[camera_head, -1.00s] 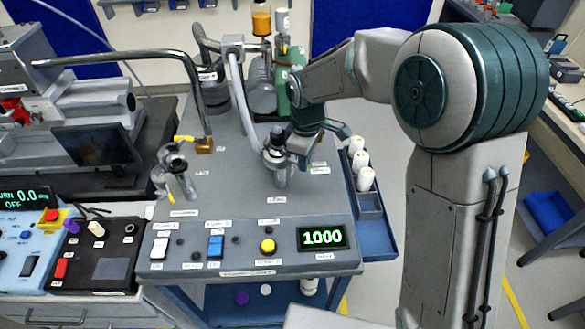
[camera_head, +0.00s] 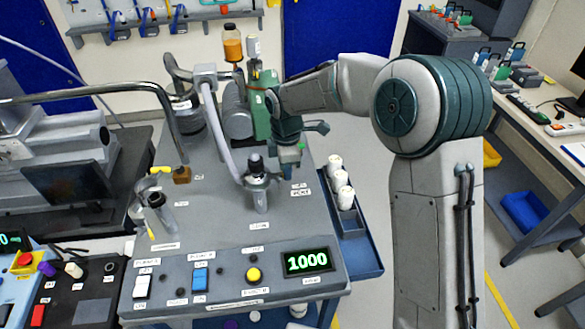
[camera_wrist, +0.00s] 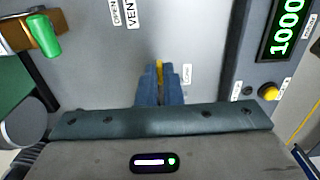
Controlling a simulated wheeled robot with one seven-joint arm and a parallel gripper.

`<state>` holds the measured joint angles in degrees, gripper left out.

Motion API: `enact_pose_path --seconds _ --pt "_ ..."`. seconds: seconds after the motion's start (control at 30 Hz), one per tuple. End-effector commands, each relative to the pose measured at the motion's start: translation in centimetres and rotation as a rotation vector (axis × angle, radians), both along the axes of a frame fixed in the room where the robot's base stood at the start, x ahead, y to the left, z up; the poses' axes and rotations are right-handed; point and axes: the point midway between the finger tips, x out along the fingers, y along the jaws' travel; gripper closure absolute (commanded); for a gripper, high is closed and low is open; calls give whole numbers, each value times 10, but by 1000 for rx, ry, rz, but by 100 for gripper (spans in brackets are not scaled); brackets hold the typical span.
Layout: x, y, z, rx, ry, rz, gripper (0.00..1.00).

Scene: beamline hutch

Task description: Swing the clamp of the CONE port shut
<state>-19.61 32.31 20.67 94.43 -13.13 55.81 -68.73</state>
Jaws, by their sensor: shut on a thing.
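The CONE port (camera_head: 260,192) is an upright metal post with a dark top, standing on the sloped grey panel in the head view. Its label (camera_wrist: 188,73) shows beside my fingers in the wrist view. My gripper (camera_head: 287,171) is just right of the post in the head view. In the wrist view my blue fingers (camera_wrist: 159,88) are closed around a narrow yellow piece (camera_wrist: 160,70), which looks like the clamp's handle. The port itself is hidden there behind the gripper body. How far round the clamp stands cannot be made out.
A similar port (camera_head: 161,212) with yellow parts stands at left. A green-handled vent valve (camera_wrist: 44,35) is close by. The front holds a yellow button (camera_head: 253,274) and a display (camera_head: 306,262) reading 1000.

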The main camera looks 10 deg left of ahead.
Motion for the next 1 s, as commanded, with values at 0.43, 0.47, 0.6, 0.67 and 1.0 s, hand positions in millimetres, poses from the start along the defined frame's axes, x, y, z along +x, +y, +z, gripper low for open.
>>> enact_pose_path --seconds 0.43,0.47,0.6,0.67,1.0 --pt "1 1 2 3 -6 3 72" --pt "1 1 1 3 -6 2 72" --pt "1 0 1 2 -5 1 72" --pt "1 0 2 2 -5 0 72" --pt "2 1 51 5 -10 -1 72"
